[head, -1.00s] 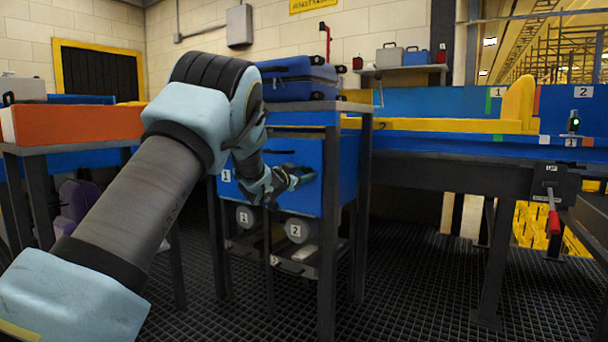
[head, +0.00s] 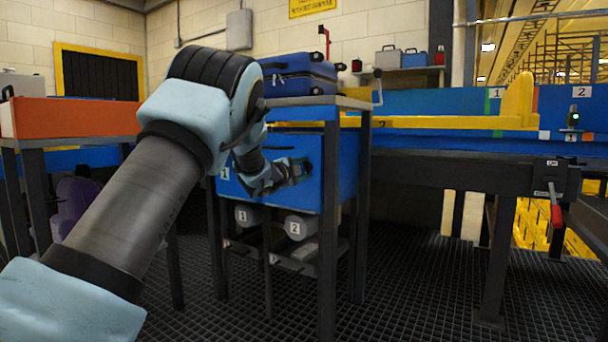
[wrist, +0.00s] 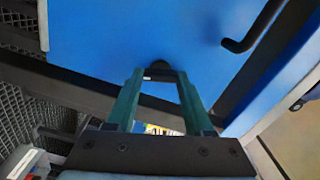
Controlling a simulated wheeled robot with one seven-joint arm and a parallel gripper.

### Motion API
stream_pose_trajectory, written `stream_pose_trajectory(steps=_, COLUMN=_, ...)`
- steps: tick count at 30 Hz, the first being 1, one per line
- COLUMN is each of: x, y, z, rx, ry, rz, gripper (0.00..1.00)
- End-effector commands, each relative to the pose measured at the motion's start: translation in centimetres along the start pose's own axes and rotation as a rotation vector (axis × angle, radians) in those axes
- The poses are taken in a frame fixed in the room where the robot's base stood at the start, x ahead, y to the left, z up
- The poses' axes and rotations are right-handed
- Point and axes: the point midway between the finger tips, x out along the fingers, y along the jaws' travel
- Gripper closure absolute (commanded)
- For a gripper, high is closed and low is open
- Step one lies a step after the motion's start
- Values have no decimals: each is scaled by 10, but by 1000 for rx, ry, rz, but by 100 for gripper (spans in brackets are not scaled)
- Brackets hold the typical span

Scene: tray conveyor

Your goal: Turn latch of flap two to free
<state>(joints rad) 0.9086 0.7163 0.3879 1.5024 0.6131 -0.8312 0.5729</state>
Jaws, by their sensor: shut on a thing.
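The blue front panel (head: 285,200) below the worktop carries a label 1 (head: 225,173) at its left. My gripper (head: 302,169) reaches its right part, where I take flap two to be; no label 2 shows there, and the gripper covers part of it. In the wrist view the two teal fingers (wrist: 160,76) close around a small black latch knob (wrist: 162,70) on the blue flap (wrist: 140,35). The latch's exact angle is hard to tell. A black bent handle (wrist: 255,30) stands on the blue surface to the right, apart from the fingers.
A blue suitcase (head: 300,76) lies on the worktop above. Grey cylinders marked 1 (head: 247,215) and 2 (head: 300,226) sit below the panel. A dark table leg (head: 329,240) stands close to the right of my gripper. A red-handled lever (head: 556,213) hangs at the conveyor.

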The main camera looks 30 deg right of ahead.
Motion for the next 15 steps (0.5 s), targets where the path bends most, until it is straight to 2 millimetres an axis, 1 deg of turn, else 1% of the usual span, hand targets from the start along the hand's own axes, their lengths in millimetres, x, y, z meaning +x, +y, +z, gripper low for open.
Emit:
stream_pose_trajectory(steps=1, x=0, y=3, z=0, rx=37, ry=1, rz=1, gripper=100)
stream_pose_trajectory(steps=6, x=0, y=3, z=0, rx=150, ry=1, rz=0, gripper=100)
stream_pose_trajectory(steps=15, x=0, y=2, z=0, rx=267, ry=0, rz=1, gripper=100)
